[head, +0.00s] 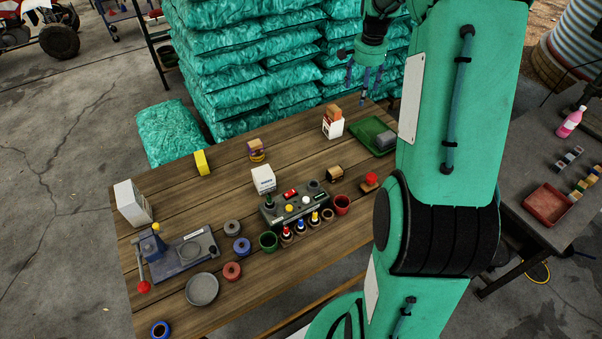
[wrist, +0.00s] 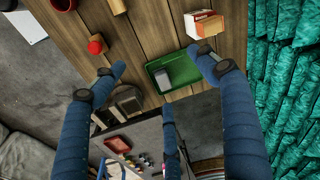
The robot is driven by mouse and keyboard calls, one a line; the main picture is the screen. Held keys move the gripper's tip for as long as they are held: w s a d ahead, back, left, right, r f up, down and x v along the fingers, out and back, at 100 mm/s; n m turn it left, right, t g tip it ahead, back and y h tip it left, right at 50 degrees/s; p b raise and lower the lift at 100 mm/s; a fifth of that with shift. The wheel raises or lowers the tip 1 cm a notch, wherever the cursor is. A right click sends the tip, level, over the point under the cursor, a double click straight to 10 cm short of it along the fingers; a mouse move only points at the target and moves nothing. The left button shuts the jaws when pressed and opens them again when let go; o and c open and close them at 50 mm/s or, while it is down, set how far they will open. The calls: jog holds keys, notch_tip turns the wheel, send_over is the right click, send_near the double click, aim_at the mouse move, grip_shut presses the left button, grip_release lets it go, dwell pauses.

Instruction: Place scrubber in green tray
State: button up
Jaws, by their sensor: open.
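The green tray (head: 363,133) lies at the table's far right in the head view, partly hidden by my arm. It also shows in the wrist view (wrist: 183,73). A grey block (head: 385,140) lies in the tray, and shows pale grey in the wrist view (wrist: 163,80). I cannot tell for certain whether this block is the scrubber. My gripper (head: 363,88) is open and empty, above the tray's far side in the head view. In the wrist view my gripper's fingers (wrist: 158,62) are spread on either side of the tray, apart from the block.
A white box with an orange block on top (head: 333,126) stands left of the tray. A red knob on a wooden base (head: 370,181) is nearer. A dark grey object (wrist: 127,101) sits by one finger in the wrist view. Green sacks (head: 270,70) are stacked behind the table.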

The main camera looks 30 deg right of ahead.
jog(key=s+a+r+n+t, duration=0.15)
jog(key=s+a+r, duration=0.3)
jog(key=a, duration=0.45)
jog(key=s+a+r+n, duration=0.3)
jog(key=a+r, duration=0.2)
jog(key=a, duration=0.4)
jog(key=s+a+r+n+t, duration=0.15)
jog(key=s+a+r, duration=0.3)
jog(key=a, duration=0.45)
jog(key=s+a+n+t, duration=0.1)
jog(key=s+a+n, duration=0.6)
jog(key=s+a, duration=0.8)
jog(key=s+f, duration=0.1)
jog(key=s, duration=0.3)
jog(key=shift+s+a+n+y, duration=0.25)
jog(key=shift+s+n+y, duration=0.05)
jog(key=shift+y, duration=0.1)
notch_tip(320, 180, down, 7)
jog(key=b, duration=0.7)
